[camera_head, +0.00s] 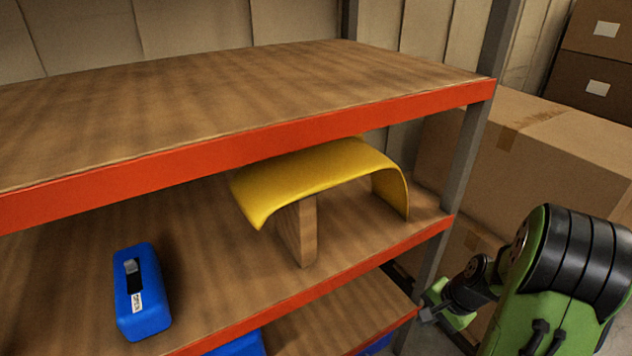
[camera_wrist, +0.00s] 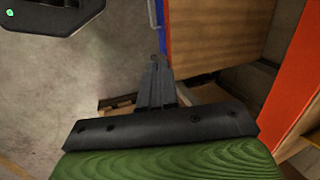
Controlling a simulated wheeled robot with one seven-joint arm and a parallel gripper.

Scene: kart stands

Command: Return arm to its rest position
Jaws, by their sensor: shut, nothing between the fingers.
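My arm, green and black, is folded at the lower right of the head view, outside the shelf unit's right end. My gripper (camera_wrist: 156,66) is shut and empty in the wrist view, its dark fingers together. In the head view its small end (camera_head: 426,314) shows close to the shelf's right post; whether it touches cannot be told. In the wrist view, the gripper is over a grey floor, beside wooden boards and a red edge (camera_wrist: 296,85).
A yellow curved panel (camera_head: 315,173) rests over a wooden block (camera_head: 298,232) on the middle shelf. A blue case (camera_head: 141,290) lies left of it. The top shelf (camera_head: 230,85) is bare. Cardboard boxes (camera_head: 540,150) stand behind my arm.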

